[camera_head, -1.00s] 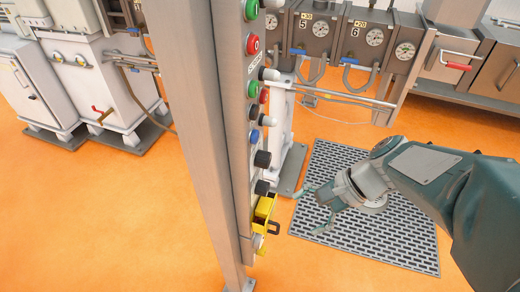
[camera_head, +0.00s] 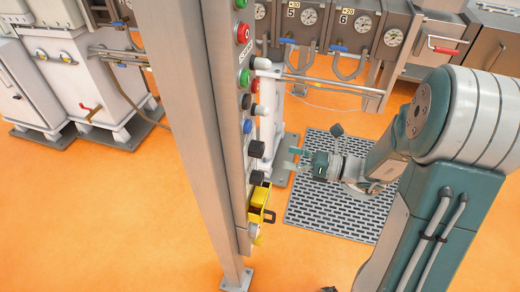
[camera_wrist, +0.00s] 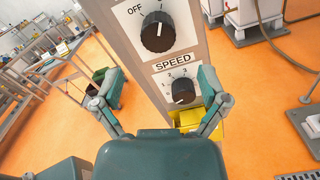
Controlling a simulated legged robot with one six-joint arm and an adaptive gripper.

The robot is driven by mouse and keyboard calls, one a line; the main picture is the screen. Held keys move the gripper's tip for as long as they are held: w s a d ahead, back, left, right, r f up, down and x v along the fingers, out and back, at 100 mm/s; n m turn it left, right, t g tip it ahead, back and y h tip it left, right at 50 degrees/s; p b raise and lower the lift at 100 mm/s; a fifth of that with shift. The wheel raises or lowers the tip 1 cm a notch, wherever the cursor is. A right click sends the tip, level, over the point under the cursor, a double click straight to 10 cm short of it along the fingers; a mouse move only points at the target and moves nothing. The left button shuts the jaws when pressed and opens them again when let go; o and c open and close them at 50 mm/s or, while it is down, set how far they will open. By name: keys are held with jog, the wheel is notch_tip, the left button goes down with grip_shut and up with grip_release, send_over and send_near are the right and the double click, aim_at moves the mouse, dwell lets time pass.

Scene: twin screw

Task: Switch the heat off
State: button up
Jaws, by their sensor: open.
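In the wrist view, a black knob (camera_wrist: 158,31) has "OFF" printed at its upper left. Its white pointer mark points upward, not at "OFF"; any heat label is out of the frame. Below it, a smaller black knob (camera_wrist: 183,90) sits under a "SPEED" label. In the head view these appear as the upper black knob (camera_head: 256,149) and lower black knob (camera_head: 256,178) on the panel's right face. My gripper (camera_head: 294,159) is open and empty, right of the knobs and apart from them. Its spread fingers (camera_wrist: 161,84) flank the lower knob in the wrist view.
The panel post (camera_head: 190,140) stands upright in front of me. A yellow bracket (camera_head: 261,202) is mounted below the knobs. Coloured buttons, including a red one (camera_head: 243,34), line the panel above. A grey floor grate (camera_head: 330,215) lies under my arm. Machines stand behind.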

aim_at(263, 151)
jog(key=x, duration=0.7)
jog(key=shift+a+f, duration=0.1)
jog(key=shift+a, duration=0.25)
jog(key=shift+d, duration=0.1)
jog(key=c, duration=1.1)
